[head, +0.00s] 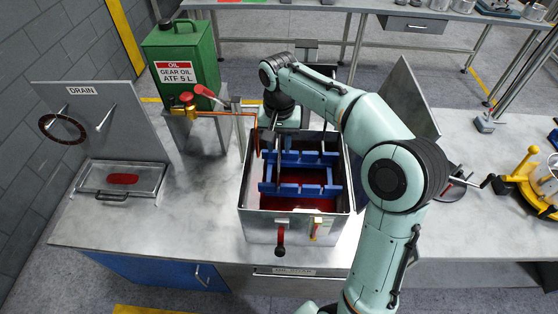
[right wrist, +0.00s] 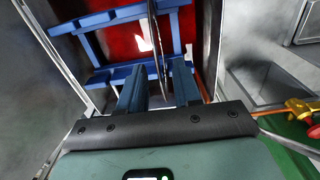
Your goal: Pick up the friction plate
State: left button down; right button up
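A steel tank (head: 270,228) holds red oil and a blue rack (head: 300,189). A thin dark plate, apparently the friction plate, stands edge-on in the rack and shows in the right wrist view (right wrist: 157,40). My right gripper (head: 285,138) points down into the tank from its far side. In the right wrist view its two blue-grey fingers (right wrist: 159,88) are apart, with the plate's edge between them and gaps visible. The plate's lower part is hidden. A brown ring (head: 44,124) hangs on the drain panel at the left. My left gripper is not in view.
A green oil can (head: 180,55) stands behind the tank at left, near a red-handled valve (head: 187,98) and copper pipe. A drain tray (head: 90,180) lies at left. A tilted grey panel (head: 408,95) and yellow tool (head: 530,178) are at right.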

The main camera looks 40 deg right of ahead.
notch_tip(320, 180, down, 2)
jog(key=shift+f, duration=0.25)
grip_shut()
jog(key=shift+r, duration=0.1)
